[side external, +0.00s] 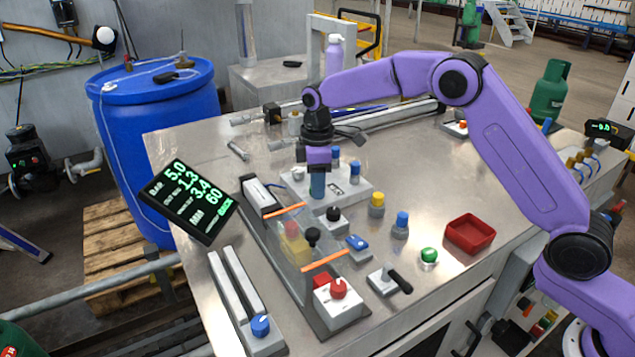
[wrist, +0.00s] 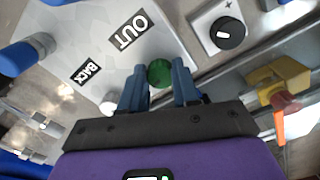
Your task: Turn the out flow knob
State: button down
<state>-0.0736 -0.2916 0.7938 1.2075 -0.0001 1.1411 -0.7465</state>
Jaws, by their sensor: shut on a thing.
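A round green knob (wrist: 160,73) sits at the edge of a pale plate (wrist: 112,30), beside the printed word OUT. In the wrist view, the blue fingers of my gripper (wrist: 160,88) stand on either side of this knob and are shut on it. In the side view, my gripper (side external: 317,187) points straight down at the left part of the same plate (side external: 364,189), and its fingers hide the green knob. A second label, BACK, is printed farther left on the plate in the wrist view.
A black knob on a white box (side external: 333,225) stands close in front of my gripper. Blue-capped posts rise behind it on the plate. A red tray (side external: 469,234) lies to the right. A display (side external: 188,200) stands left.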

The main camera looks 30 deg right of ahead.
jog(key=shift+r, duration=0.1)
dwell(0.3)
jog(key=c, duration=0.8)
grip_release()
notch_tip(320, 180, up, 17)
jog(key=shift+r, duration=0.15)
